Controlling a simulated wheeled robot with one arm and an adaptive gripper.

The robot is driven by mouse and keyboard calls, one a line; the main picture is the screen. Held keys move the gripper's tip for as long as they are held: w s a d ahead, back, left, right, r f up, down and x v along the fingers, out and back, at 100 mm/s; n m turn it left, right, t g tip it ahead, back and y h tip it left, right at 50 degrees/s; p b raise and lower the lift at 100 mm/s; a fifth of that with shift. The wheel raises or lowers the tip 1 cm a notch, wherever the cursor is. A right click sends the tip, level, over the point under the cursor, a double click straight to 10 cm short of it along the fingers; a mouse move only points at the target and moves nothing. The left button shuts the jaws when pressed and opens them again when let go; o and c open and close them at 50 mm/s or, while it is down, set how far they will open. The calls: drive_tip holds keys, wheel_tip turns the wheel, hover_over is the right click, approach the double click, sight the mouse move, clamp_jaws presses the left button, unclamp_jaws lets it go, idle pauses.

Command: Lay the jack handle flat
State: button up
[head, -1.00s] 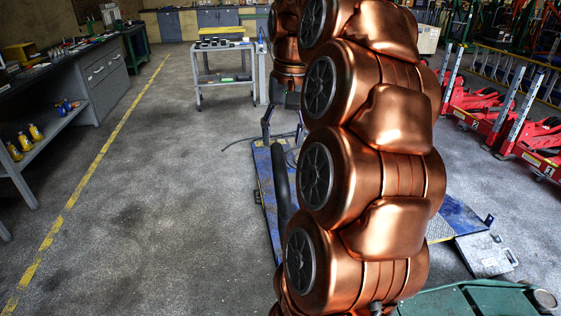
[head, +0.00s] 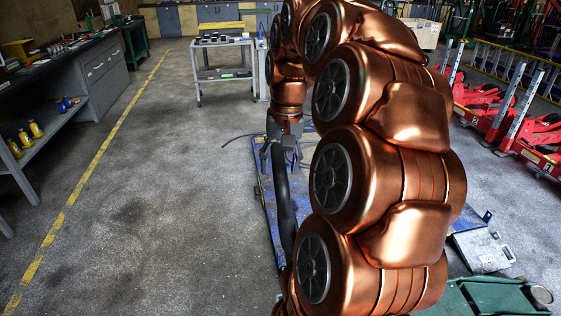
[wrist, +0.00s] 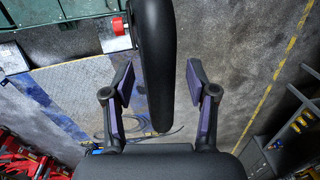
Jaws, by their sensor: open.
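The jack handle (head: 284,205) is a thick black padded bar. In the head view it stands steeply raised over the blue platform, its lower end hidden behind my arm. My gripper (head: 280,146) is at the handle's upper end, pointing down. In the wrist view the handle (wrist: 155,60) comes down from the top edge and passes between my open fingers (wrist: 160,85). A gap shows on each side, so the gripper is not closed on it. The green jack body (head: 485,298) shows at the bottom right of the head view and at the top left of the wrist view (wrist: 38,12).
A blue platform (head: 264,200) lies on the floor under the handle. A grey trolley (head: 222,76) stands behind it. Red jacks (head: 535,140) line the right side, and a workbench (head: 60,115) runs along the left. The floor between bench and platform is clear.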

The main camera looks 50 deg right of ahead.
clamp_jaws()
idle(0.6)
